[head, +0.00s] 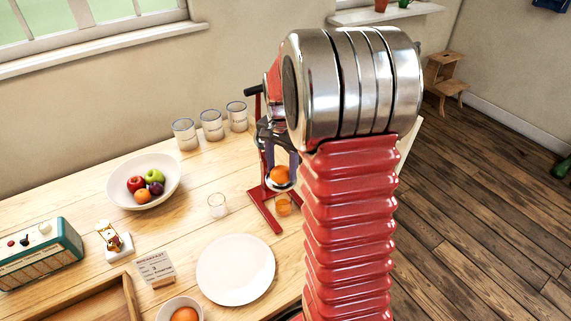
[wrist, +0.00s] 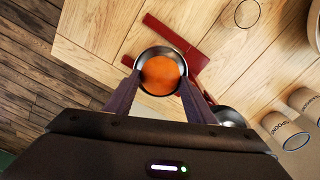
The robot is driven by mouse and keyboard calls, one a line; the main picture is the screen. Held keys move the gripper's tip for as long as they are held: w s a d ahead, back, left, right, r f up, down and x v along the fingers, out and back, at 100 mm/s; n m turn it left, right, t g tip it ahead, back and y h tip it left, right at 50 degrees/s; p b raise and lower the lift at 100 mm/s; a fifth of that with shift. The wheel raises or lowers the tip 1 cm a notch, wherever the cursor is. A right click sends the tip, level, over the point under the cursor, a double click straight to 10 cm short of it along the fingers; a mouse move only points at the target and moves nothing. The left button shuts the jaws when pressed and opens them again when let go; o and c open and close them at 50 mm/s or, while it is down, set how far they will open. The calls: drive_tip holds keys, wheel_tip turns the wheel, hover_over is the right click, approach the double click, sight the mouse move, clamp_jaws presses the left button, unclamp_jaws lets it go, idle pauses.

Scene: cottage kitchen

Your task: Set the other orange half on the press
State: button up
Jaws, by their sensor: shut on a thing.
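The press has a red frame and base (head: 265,212) and a dark lever; it stands at the table's right end, partly hidden by my arm in the head view. My gripper (head: 281,170) is at the press, its purple fingers reaching down. It is shut on an orange half (head: 280,175). In the wrist view the orange half (wrist: 160,75) shows between the fingertips, inside the round metal cup (wrist: 142,58) of the press. I cannot tell whether it rests on the cup. A small bowl (head: 164,312) at the front edge holds another orange piece (head: 185,315).
A white plate (head: 235,270), fruit bowl (head: 120,192), jars (head: 211,126), card (head: 154,267), radio (head: 40,255) and wooden tray (head: 129,299) share the table.

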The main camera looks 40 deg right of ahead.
sight(282, 167)
drive_tip(key=shift+f, duration=0.45)
drive_tip(key=o, duration=0.4)
idle(0.3)
wheel_tip(282, 167, up, 11)
drive_tip(key=shift+f, duration=0.1)
idle(1.6)
drive_tip(key=shift+w, duration=0.1)
idle(0.7)
